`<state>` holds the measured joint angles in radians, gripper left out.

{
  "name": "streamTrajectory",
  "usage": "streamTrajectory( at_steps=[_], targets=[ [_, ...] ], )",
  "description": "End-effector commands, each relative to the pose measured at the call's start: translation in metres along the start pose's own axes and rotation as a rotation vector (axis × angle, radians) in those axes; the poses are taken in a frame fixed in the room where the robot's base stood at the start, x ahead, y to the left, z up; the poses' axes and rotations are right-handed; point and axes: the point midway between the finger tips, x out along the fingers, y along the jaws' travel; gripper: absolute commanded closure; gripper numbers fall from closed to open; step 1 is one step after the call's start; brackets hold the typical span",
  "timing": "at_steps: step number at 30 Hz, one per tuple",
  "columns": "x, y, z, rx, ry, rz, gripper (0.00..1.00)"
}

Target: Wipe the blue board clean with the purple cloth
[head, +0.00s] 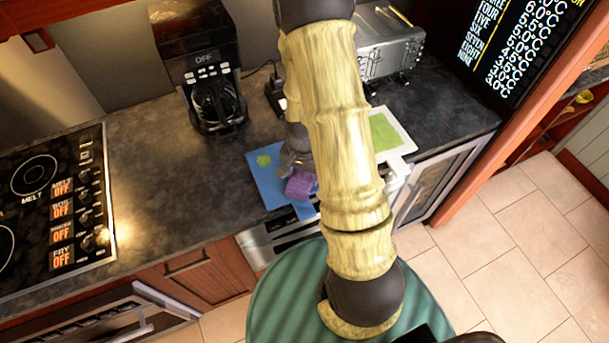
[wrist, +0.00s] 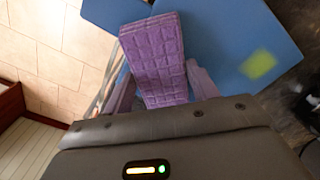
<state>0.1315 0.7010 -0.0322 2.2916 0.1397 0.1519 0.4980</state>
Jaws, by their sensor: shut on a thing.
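The blue board (head: 266,188) lies on the dark counter near its front edge, partly hidden by my arm in the head view. It also shows in the wrist view (wrist: 225,40), with a yellow-green stain (wrist: 259,65) on it. The stain (head: 264,160) is near the board's back left in the head view. My gripper (wrist: 165,90) is shut on the purple cloth (wrist: 155,50), a quilted block between its fingers. The cloth (head: 299,185) is over the front part of the board, right of and in front of the stain. I cannot tell whether it touches the board.
A white-edged board with a green face (head: 384,132) lies right of my arm. A coffee maker (head: 213,90) and a toaster (head: 392,50) stand behind. The cooktop (head: 55,200) is at the left. Counter (head: 180,190) left of the blue board is clear.

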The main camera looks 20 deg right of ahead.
Motion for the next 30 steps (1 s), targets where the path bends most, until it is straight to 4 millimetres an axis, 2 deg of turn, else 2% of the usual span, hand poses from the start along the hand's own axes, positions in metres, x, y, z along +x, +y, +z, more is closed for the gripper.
streamTrajectory(
  at_steps=[14,24,30],
  targets=[
    [-0.001,-0.005,-0.005,0.000,0.001,0.000,0.71],
    [0.000,-0.019,-0.019,-0.001,0.002,-0.001,0.71],
    [0.001,-0.020,-0.021,0.000,0.001,0.000,0.71]
  ],
)
